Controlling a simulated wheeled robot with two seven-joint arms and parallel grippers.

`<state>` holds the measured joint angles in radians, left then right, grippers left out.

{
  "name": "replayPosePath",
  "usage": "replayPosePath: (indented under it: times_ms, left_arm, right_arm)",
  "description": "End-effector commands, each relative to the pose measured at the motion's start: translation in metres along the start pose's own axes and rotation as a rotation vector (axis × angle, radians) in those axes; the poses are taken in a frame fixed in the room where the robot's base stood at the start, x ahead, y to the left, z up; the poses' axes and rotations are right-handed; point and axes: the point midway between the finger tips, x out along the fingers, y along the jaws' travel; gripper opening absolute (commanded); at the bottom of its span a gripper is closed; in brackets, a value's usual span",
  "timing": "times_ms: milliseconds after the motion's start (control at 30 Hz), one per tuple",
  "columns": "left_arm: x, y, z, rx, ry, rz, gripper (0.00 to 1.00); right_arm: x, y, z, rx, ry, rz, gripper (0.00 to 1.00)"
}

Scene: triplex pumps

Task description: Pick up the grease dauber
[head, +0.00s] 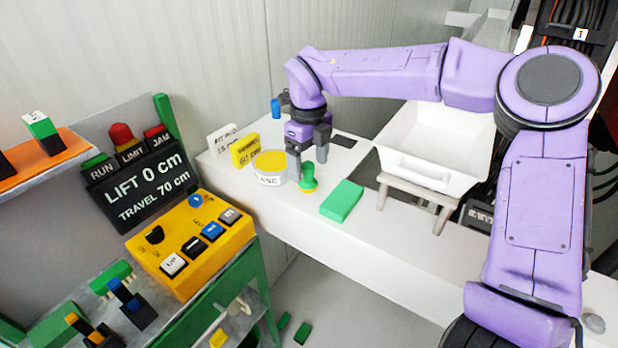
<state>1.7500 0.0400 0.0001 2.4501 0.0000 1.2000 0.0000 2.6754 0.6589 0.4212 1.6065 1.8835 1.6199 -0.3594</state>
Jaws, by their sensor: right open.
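The grease dauber (308,181), a small green piece with a rounded base, stands on the white bench (360,246) just right of the grease tin. The tin (268,180) is white with lettering that ends in "ASE", and its top is yellow. My purple right arm reaches in from the right. Its gripper (310,164) points down and is open. Its dark fingers hang at the dauber's upper end, overlapping it in the picture. I cannot tell whether they touch it. My left gripper is out of view.
A green block (342,201) lies right of the dauber. A white bin (437,145) on a stand is farther right. Small white (222,139) and yellow (244,149) signs stand behind the tin. A yellow button box (190,243) is at the left. The bench front is clear.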

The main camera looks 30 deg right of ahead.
Motion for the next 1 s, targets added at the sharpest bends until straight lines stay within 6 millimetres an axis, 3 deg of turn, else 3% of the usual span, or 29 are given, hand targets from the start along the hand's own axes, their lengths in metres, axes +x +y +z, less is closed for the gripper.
replayPosePath:
  times_ms: [233, 500, 700, 1000]
  left_arm:
    - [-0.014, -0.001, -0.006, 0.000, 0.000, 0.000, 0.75]
    - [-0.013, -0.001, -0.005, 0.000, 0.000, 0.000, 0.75]
    - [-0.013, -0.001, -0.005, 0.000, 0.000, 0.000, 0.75]
    - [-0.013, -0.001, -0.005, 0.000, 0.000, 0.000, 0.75]
  right_arm:
    - [0.041, -0.001, 0.001, 0.000, 0.003, 0.001, 0.80]
    - [0.048, -0.002, 0.002, 0.001, 0.000, 0.001, 0.80]
    - [0.048, -0.002, 0.002, 0.001, 0.000, 0.001, 0.20]
    - [0.046, -0.002, 0.002, 0.001, -0.001, 0.000, 0.20]
